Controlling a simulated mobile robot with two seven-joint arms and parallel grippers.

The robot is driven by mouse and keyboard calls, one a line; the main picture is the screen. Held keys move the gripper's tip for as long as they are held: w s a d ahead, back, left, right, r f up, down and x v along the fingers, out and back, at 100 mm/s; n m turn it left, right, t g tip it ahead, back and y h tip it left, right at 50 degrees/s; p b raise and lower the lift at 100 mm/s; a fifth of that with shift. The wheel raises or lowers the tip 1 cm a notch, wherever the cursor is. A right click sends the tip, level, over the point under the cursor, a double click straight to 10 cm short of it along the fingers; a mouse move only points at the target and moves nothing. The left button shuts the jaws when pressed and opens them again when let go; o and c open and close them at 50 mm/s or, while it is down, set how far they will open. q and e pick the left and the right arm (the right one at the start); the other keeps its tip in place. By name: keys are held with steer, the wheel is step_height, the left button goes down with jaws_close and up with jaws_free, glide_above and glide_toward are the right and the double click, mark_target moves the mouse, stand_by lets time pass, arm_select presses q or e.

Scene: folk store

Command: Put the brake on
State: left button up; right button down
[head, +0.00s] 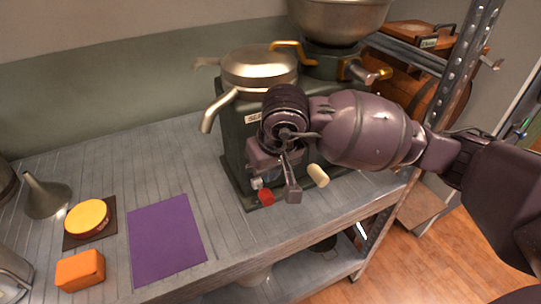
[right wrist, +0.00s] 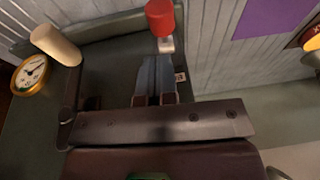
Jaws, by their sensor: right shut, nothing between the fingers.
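A dark green machine (head: 236,150) with metal spouts and a bowl on top stands on the grey shelf. A red knob (head: 265,197) on a short pale lever sticks out low on its front; the red knob also shows at the top of the right wrist view (right wrist: 160,17). My right gripper (head: 290,188) is in front of the machine, just right of the red knob. In the right wrist view its fingers (right wrist: 155,80) are together and empty, pointing toward the pale lever (right wrist: 166,44). I cannot tell whether they touch it. My left gripper is out of view.
A cream crank handle (head: 318,176) is right of the gripper, and a round gauge (right wrist: 30,73) lies beyond it. A purple mat (head: 166,240), an orange block (head: 80,270), a yellow round (head: 88,217) and a funnel (head: 46,196) are on the left. A metal post (head: 468,60) stands right.

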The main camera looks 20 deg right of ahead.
mark_target(271, 197)
steer(key=f, duration=0.3)
steer(key=shift+s+a, duration=0.25)
steer(key=shift+s+f+b, duration=0.25)
steer(key=shift+f+b, duration=0.1)
steer(key=shift+f, duration=0.05)
stand_by(0.4)
steer(key=shift+s+f+b, duration=0.3)
steer(key=shift+s+f, duration=0.15)
steer(key=shift+f, duration=0.4)
steer(key=shift+s+f, duration=0.25)
steer(key=shift+f, duration=0.65)
steer(key=shift+b, duration=0.3)
